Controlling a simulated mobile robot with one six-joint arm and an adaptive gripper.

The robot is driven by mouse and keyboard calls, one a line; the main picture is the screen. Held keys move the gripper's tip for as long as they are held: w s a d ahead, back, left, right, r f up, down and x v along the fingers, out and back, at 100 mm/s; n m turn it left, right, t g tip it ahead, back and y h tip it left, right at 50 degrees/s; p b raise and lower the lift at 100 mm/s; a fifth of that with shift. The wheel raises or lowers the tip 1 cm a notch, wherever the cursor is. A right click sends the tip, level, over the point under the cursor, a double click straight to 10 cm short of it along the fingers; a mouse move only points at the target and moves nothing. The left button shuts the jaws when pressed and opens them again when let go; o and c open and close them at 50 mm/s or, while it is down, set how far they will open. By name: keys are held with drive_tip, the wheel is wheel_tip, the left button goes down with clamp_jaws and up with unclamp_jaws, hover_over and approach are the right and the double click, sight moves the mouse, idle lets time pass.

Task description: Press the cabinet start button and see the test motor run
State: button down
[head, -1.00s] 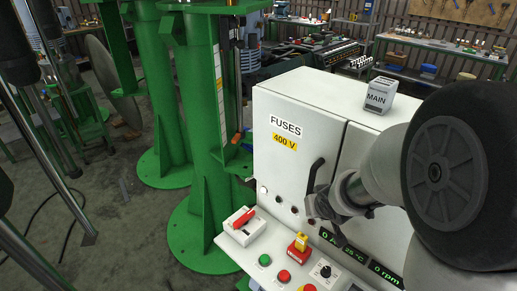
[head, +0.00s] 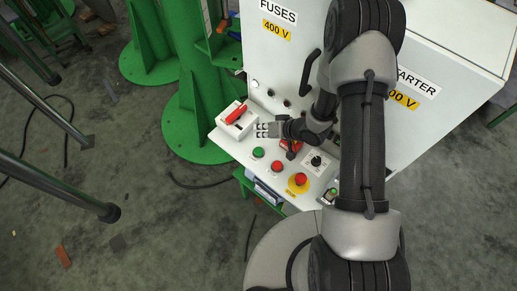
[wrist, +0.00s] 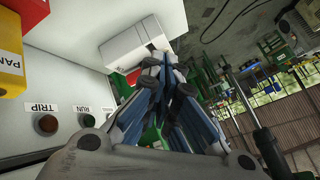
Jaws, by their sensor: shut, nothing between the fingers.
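The cabinet (head: 285,55) has a sloping white control panel (head: 222,140) at its front. A green button (head: 258,153) sits near the panel's left edge, beside a red button (head: 277,167). A red mushroom button (head: 301,180) on a yellow plate is nearer the front corner. My gripper (head: 262,130) is shut and empty, above the panel just behind the green button and apart from it. In the wrist view its closed fingers (wrist: 160,75) point toward a white switch box (wrist: 133,45). My arm hides part of the panel and its displays. I cannot identify the test motor.
The switch box with a red handle (head: 236,115) is close left of my fingertips. A rotary selector (head: 316,161) sits right of the buttons. TRIP (wrist: 47,123) and RUN (wrist: 87,120) lamps show dark. Green columns (head: 195,100) stand left; open floor lies in front.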

drive_tip(key=b, duration=0.7)
hover_over(260, 149)
wheel_tip(260, 149, down, 8)
drive_tip(key=shift+r, duration=0.15)
drive_tip(key=shift+f, duration=0.55)
drive_tip(key=shift+f, duration=0.15)
idle(0.4)
drive_tip(key=shift+f+b, duration=0.3)
drive_tip(key=shift+b, duration=0.05)
drive_tip(key=shift+f+b, duration=0.55)
drive_tip(key=shift+f, duration=0.35)
idle(0.9)
drive_tip(key=shift+r, duration=0.15)
drive_tip(key=shift+r+p, duration=1.15)
drive_tip(key=shift+r, duration=0.05)
drive_tip(key=shift+r, duration=0.1)
